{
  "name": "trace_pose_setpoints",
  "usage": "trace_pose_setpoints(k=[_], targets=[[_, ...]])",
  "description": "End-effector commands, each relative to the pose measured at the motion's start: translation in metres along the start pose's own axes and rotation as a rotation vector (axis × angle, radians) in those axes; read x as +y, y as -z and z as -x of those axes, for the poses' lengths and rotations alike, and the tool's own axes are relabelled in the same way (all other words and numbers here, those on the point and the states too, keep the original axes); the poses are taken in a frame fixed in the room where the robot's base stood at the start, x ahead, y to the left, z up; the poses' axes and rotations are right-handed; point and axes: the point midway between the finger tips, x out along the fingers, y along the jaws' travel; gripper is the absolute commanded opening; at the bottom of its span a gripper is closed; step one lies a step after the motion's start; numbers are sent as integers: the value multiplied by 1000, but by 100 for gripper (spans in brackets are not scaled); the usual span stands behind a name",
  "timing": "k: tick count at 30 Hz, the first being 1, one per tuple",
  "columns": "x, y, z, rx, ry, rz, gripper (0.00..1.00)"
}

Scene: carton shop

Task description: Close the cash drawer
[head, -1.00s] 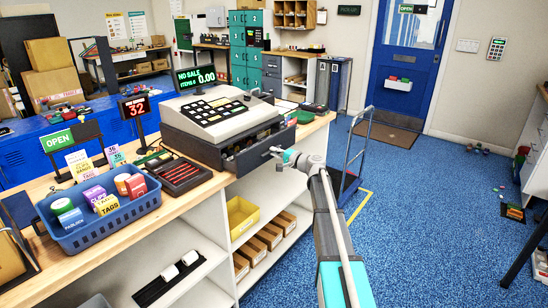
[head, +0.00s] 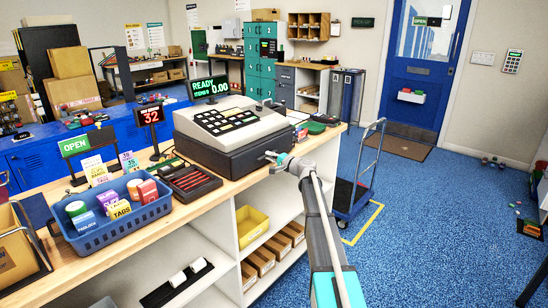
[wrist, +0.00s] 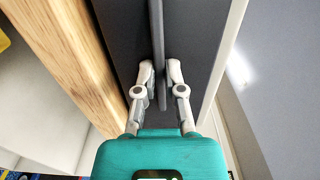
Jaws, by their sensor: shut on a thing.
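The cash drawer (head: 243,160) is the dark box under the beige cash register (head: 225,122) on the wooden counter. Its front looks flush with its housing in the head view, with no open tray showing. My gripper (head: 271,157) is at the drawer front. In the wrist view, my gripper's pale fingers (wrist: 161,72) stand on both sides of the drawer's dark bar handle (wrist: 157,40) and are shut on it. The dark drawer front (wrist: 118,35) lies just beyond the fingers.
A blue basket (head: 118,228) of boxes and a card tray (head: 190,181) stand on the counter left of the drawer. Shelves below hold a yellow bin (head: 251,225) and cartons. A blue hand cart (head: 352,195) stands right of my arm. The blue floor at right is largely clear.

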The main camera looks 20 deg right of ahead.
Motion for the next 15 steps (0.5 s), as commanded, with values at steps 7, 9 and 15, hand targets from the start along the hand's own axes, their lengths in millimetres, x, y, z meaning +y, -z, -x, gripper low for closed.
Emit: trace_pose_setpoints(k=[7,9,15], targets=[[-2,2,-5,1,4,-4,40],[-1,2,-4,1,4,-3,47],[-1,3,-3,2,2,-2,47]])
